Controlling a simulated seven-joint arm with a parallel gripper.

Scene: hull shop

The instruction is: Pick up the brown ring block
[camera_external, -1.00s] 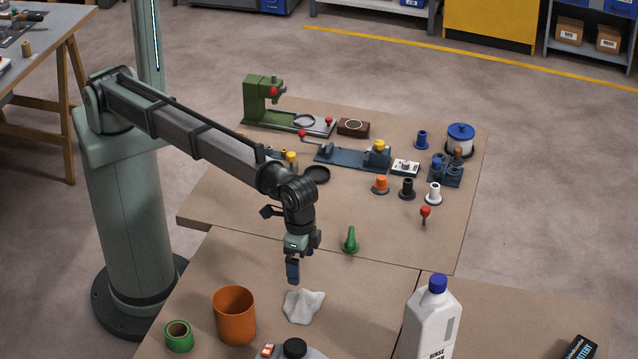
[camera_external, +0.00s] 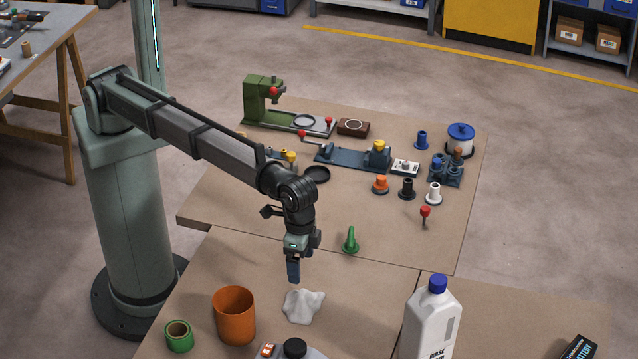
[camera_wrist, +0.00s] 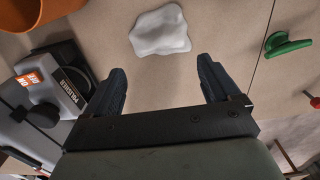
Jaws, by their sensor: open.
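The brown ring block (camera_external: 353,128) is a small dark-brown block with a pale ring on its top. It sits at the back of the far table, right of the green press, in the external view. It does not show in the wrist view. My gripper (camera_external: 293,280) points down over the near table, well in front of the block and close to a crumpled white cloth (camera_external: 303,306). In the wrist view my gripper (camera_wrist: 162,72) has its two fingers apart with nothing between them, and the cloth (camera_wrist: 160,31) lies beyond the fingertips.
The green press (camera_external: 258,100) and a blue fixture (camera_external: 345,157) flank the block. A red-knobbed lever (camera_external: 303,134) stands nearby. The far table's front left is bare.

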